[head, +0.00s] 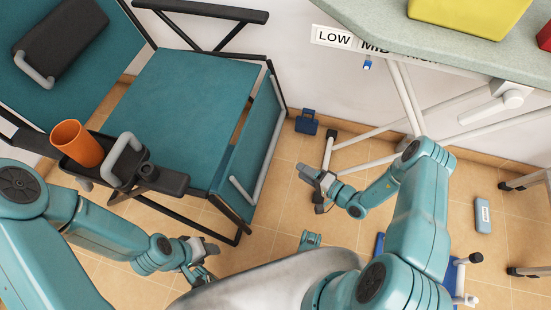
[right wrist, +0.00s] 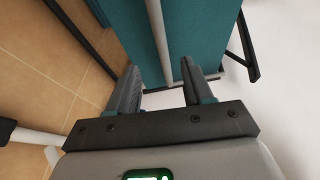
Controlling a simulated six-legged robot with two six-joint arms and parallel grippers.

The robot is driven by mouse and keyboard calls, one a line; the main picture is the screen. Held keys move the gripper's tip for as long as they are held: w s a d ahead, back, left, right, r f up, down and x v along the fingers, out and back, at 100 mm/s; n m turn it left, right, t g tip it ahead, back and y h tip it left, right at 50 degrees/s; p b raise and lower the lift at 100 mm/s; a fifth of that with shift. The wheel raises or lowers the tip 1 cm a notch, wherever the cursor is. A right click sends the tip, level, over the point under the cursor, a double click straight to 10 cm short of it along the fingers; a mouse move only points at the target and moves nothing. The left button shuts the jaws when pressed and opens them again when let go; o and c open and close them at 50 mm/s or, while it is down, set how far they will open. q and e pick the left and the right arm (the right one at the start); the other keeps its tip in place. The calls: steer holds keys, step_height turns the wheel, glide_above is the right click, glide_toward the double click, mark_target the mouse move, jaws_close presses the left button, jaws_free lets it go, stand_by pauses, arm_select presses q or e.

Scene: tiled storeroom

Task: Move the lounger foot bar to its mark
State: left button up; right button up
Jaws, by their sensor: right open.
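The teal lounger (head: 185,110) stands at the left with its foot panel (head: 252,145) hanging steeply at its right end. A grey foot bar (head: 268,149) runs along that panel. My right gripper (head: 318,182) is open and apart from the panel, to its right in the head view. In the right wrist view the bar (right wrist: 158,35) lies ahead, in line with the gap between my open fingers (right wrist: 160,72). My left gripper (head: 203,260) is low, below the lounger's front end; its jaw gap is unclear.
An orange cup (head: 77,144) stands on the lounger's side tray. A table (head: 400,38) with a LOW/MID label (head: 345,40) and white legs is at upper right. A blue object (head: 307,122) is on the floor by the wall. A grey-blue box (head: 482,215) lies at right.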

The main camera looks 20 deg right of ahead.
steer(key=b+x, duration=0.4)
steer(key=x, duration=0.9)
steer(key=shift+f, duration=0.1)
jaws_close()
